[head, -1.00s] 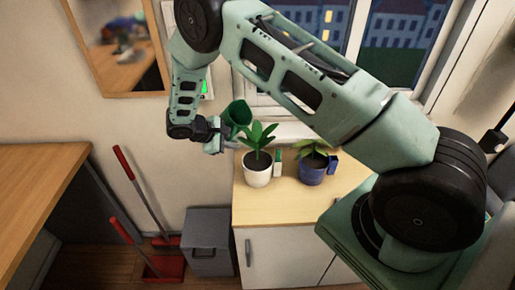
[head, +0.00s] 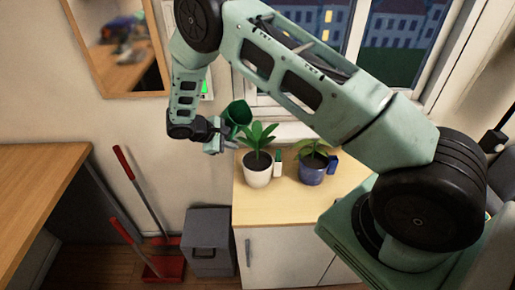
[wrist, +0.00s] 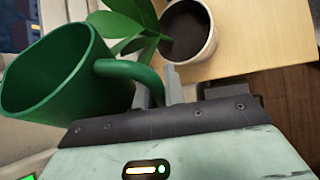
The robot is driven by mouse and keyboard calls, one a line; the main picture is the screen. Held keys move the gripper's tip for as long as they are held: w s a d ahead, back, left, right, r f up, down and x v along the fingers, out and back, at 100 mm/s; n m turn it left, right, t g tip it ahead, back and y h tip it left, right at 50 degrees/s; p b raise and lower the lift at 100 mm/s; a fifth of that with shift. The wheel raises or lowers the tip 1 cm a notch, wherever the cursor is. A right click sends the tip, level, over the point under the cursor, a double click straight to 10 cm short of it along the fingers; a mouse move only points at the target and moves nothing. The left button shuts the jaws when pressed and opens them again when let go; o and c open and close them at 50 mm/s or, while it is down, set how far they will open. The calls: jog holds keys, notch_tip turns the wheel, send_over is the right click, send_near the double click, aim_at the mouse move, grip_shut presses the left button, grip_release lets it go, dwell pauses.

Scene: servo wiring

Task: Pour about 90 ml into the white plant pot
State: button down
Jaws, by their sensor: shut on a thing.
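The white plant pot (head: 257,173) stands on the wooden cabinet top, with dark soil and a green leafy plant. It also shows in the wrist view (wrist: 211,51). My gripper (head: 216,144) is shut on the handle of a green jug (head: 237,114), left of and above the white pot. In the wrist view the jug (wrist: 62,80) is large at the left, its wide mouth showing. Its handle runs to my fingers (wrist: 176,88). I see no liquid in the jug and no stream; the jug's lower inside is hard to make out.
A blue pot (head: 312,173) with a plant stands right of the white pot. A small white and green item (head: 278,163) stands between them. The cabinet top (head: 285,205) is clear in front. A grey bin (head: 209,240) stands on the floor to the left.

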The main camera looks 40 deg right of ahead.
jog(key=shift+f, duration=0.1)
jog(key=n+g+h+b, duration=0.1)
jog(key=g+b, duration=0.1)
jog(key=w+r+n+g+h+b, duration=0.1)
jog(key=b, duration=0.1)
jog(key=w+a+r+g+h+b, duration=0.1)
jog(key=g+b, duration=0.1)
jog(key=shift+w+n+g+b, duration=0.1)
jog(key=shift+n+g+b, duration=0.2)
jog(key=shift+n, duration=0.1)
